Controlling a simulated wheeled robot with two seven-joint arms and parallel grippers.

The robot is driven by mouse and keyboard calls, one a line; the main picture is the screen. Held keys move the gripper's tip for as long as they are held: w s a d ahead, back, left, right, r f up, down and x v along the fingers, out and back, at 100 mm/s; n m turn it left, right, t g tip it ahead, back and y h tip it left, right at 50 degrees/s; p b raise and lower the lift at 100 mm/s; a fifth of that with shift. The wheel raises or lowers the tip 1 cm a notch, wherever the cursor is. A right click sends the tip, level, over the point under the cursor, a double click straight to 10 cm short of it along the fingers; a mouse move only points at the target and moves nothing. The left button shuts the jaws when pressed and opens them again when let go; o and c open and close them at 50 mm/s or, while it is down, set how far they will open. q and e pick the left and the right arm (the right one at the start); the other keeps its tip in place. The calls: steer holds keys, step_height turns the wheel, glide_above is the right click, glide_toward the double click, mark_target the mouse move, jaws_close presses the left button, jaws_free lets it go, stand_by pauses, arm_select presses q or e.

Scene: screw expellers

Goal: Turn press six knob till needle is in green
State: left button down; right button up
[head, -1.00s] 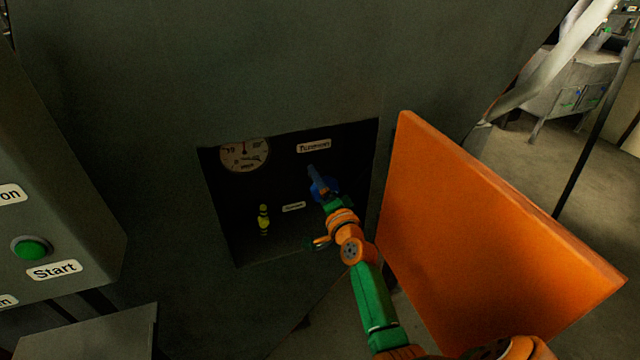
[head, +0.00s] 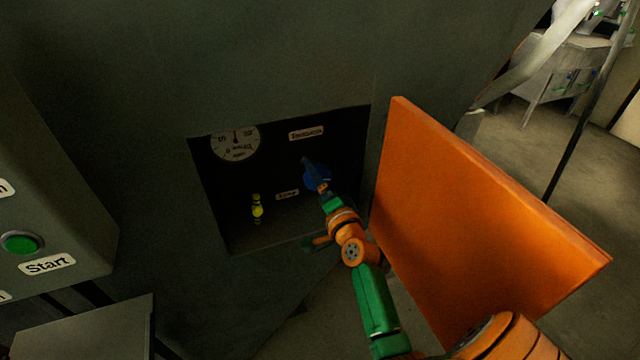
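A blue knob (head: 316,175) with a long pointer sits inside a dark recess in the machine's front, under a white label. My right gripper (head: 324,187) is at the knob's lower side; the arm hides its fingers, so whether it grips the knob is unclear. A round white gauge (head: 235,143) is at the upper left of the recess. Its needle points roughly upward; its green zone is too small to make out. My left gripper is not in view.
An open orange door (head: 485,225) stands right of the recess, close to my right arm. A yellow fitting (head: 257,209) is at the recess's lower left. A control box with a green Start button (head: 21,243) is at the left.

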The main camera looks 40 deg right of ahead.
steer(key=v, duration=0.3)
steer(key=shift+s+a, duration=0.1)
steer(key=shift+s, duration=0.3)
